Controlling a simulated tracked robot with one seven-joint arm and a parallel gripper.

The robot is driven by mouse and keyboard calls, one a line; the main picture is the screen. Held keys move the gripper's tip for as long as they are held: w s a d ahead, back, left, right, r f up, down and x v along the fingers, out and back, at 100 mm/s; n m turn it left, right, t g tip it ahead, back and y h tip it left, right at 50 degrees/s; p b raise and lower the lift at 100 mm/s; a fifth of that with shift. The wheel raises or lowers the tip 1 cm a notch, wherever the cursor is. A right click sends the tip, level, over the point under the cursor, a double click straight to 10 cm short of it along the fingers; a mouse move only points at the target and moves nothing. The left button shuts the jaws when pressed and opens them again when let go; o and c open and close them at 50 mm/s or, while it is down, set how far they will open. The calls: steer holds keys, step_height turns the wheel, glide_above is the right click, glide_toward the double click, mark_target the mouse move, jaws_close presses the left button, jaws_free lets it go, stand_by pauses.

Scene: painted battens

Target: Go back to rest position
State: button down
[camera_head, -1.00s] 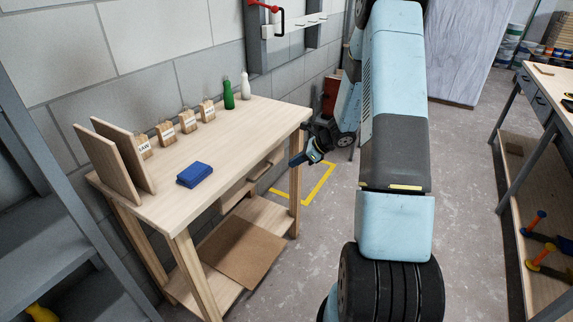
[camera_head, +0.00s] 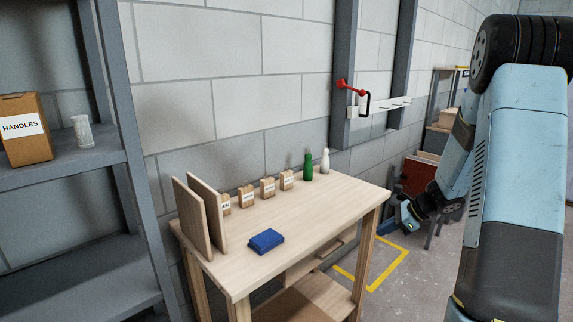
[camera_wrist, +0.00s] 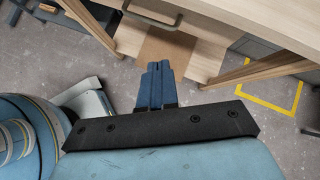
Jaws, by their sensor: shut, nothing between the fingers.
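My gripper (camera_head: 408,220) hangs to the right of the wooden workbench (camera_head: 333,195) in the head view, apart from it. In the wrist view my gripper (camera_wrist: 157,69) has its two blue fingers together, with nothing between them. Beyond the fingers are the bench's front edge, a drawer with a dark handle (camera_wrist: 150,18) and the lower shelf. My arm (camera_head: 515,150) fills the right side of the head view.
On the bench stand two upright boards (camera_head: 192,216), several small labelled boxes (camera_head: 268,188), a blue cloth (camera_head: 266,241), a green bottle (camera_head: 308,165) and a white bottle (camera_head: 325,161). A grey shelf (camera_head: 60,173) at left holds a HANDLES box (camera_head: 26,129).

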steer(key=s+a+r+n+g+h, duration=0.1)
steer(key=s+a+r+n+h, duration=0.1)
steer(key=s+a+r+n, duration=0.55)
steer(key=s+a+r+n+h, duration=0.15)
steer(key=s+r+n, duration=0.3)
steer(key=r, duration=0.55)
steer(key=s+r+n+h, duration=0.1)
steer(key=s+r+n, duration=0.1)
steer(key=s, duration=0.4)
steer(key=s+a+r+n+t+h, duration=0.1)
steer(key=s+r+n+h, duration=0.1)
steer(key=s, duration=0.4)
steer(key=s+r+n+t+h, duration=0.1)
steer(key=s+r+n, duration=0.3)
steer(key=s+n, duration=0.1)
steer(key=shift+s+a+r+n, duration=0.2)
steer(key=shift+s+n, duration=0.1)
steer(key=shift+s, duration=0.6)
